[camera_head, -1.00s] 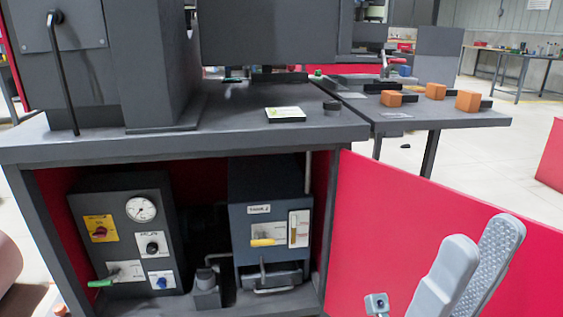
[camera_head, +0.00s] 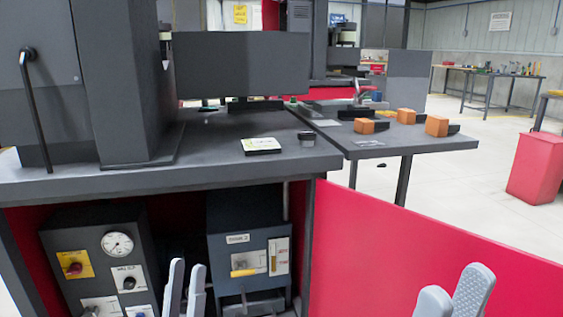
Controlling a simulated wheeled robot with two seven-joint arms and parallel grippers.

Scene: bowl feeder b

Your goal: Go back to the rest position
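My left gripper (camera_head: 184,285) shows its two grey fingers at the bottom edge, in front of the open cabinet under the bench. Its fingers are parted, with nothing seen between them. My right gripper (camera_head: 454,297) is at the lower right, in front of the red door panel (camera_head: 400,235). Its two fingertips are parted with no object seen between them. Both grippers are apart from the cabinet's control boxes in the picture. The rest of both arms is out of view.
A control box with a gauge (camera_head: 117,244) and another box with a yellow handle (camera_head: 244,272) stand inside the cabinet. The dark bench (camera_head: 225,175) is above. A side table (camera_head: 425,141) carries several orange blocks. Open floor lies to the right, with a red bin (camera_head: 541,168).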

